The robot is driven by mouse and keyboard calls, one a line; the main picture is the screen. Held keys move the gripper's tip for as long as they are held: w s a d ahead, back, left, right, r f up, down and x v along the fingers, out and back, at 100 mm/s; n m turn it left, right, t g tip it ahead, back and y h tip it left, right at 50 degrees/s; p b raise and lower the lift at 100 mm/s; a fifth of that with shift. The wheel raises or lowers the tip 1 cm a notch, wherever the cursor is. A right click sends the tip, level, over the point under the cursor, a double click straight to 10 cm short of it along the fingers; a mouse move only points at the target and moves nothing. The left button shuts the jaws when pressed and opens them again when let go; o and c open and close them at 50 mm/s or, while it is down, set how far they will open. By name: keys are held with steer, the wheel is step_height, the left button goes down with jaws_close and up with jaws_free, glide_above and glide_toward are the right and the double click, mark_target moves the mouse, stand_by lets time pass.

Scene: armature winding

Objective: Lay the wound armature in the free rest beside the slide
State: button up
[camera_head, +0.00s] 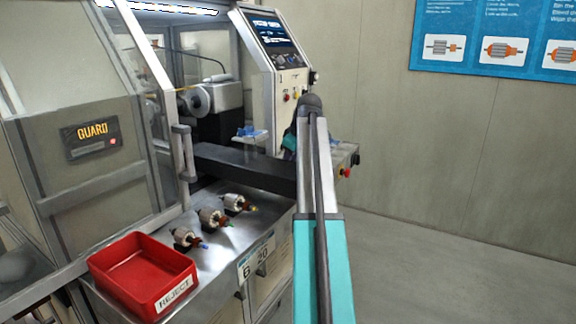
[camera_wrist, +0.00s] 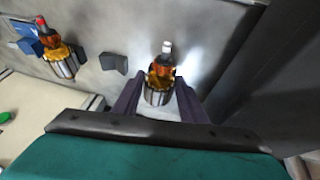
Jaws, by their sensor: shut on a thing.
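In the wrist view my gripper (camera_wrist: 159,99) is shut on a wound armature (camera_wrist: 161,74), with one dark finger on each side of its striped metal core. The orange winding and a pale shaft tip point away from the gripper. A small dark block (camera_wrist: 113,62), perhaps an empty rest, sits between the two armatures. I cannot tell whether the held armature touches anything below. In the head view my arm hides the gripper and the held armature.
In the head view several armatures (camera_head: 212,218) lie in a row on the metal bench (camera_head: 223,256), beside a red reject bin (camera_head: 143,273). The guard (camera_head: 92,140) stands at left, a control panel (camera_head: 272,45) behind. A dark beam (camera_head: 243,172) crosses left of my arm.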

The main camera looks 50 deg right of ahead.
steer(key=o, duration=1.4)
steer(key=shift+a+f, duration=0.1)
steer(key=shift+f, duration=0.65)
steer(key=shift+w+f, duration=0.1)
steer(key=shift+w, duration=0.05)
steer(key=shift+w+r, duration=0.1)
steer(key=shift+r, duration=0.1)
steer(key=shift+r, duration=0.1)
steer(key=v, duration=1.3)
steer(key=shift+r, duration=0.3)
